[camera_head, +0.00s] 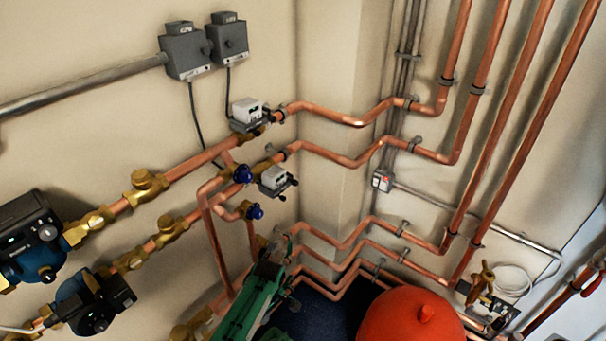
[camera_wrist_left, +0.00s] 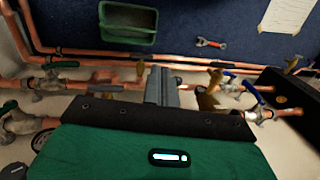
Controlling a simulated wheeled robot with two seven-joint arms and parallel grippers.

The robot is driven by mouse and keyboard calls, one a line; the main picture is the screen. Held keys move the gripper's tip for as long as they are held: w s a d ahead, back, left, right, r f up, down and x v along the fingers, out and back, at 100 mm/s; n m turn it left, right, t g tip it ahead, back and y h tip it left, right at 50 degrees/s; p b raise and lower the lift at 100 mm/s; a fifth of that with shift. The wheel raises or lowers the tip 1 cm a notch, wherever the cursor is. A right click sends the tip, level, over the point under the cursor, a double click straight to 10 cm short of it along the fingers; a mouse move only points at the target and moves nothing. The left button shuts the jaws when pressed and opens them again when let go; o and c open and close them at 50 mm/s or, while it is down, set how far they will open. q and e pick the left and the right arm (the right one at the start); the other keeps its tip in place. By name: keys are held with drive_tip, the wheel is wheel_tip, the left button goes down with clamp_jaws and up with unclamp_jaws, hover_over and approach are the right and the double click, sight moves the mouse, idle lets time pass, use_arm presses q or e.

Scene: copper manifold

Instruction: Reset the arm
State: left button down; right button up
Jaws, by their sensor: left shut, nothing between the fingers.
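My left arm, green with dark parts, shows at the bottom centre of the head view. Its gripper (camera_head: 279,246) is beside the copper pipes near the wall corner, partly hard to make out. In the left wrist view the grey fingers (camera_wrist_left: 162,86) are together, with nothing between them. They lie in front of a horizontal copper pipe (camera_wrist_left: 100,74); I cannot tell whether they touch it. My right gripper is in neither view.
A red tank (camera_head: 410,318) stands at lower right. Pumps (camera_head: 32,240), brass valves (camera_head: 147,186) and blue-handled valves (camera_head: 243,174) line the left wall. The wrist view shows a green bin (camera_wrist_left: 128,38), a wrench (camera_wrist_left: 210,43) and a black box (camera_wrist_left: 289,92).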

use_arm(q)
drive_tip(key=s+a+f+m+t+h, duration=0.1)
drive_tip(key=s+a+f+m, duration=0.2)
drive_tip(key=s+f, duration=0.75)
drive_tip(key=s+a+f+m, duration=0.3)
drive_tip(key=s+a+f, duration=0.1)
drive_tip(key=s+f, duration=0.65)
drive_tip(key=s+a+f+m, duration=0.2)
drive_tip(key=s+f, duration=0.1)
drive_tip(key=s, duration=0.5)
drive_tip(key=s+a+f+m+t, duration=0.1)
drive_tip(key=s+a+f+m, duration=0.1)
drive_tip(key=s, duration=0.7)
drive_tip(key=s+a+f+m, duration=0.3)
drive_tip(key=s, duration=0.6)
drive_tip(key=shift+a+f+t, duration=0.3)
drive_tip(key=shift+a+f, duration=0.1)
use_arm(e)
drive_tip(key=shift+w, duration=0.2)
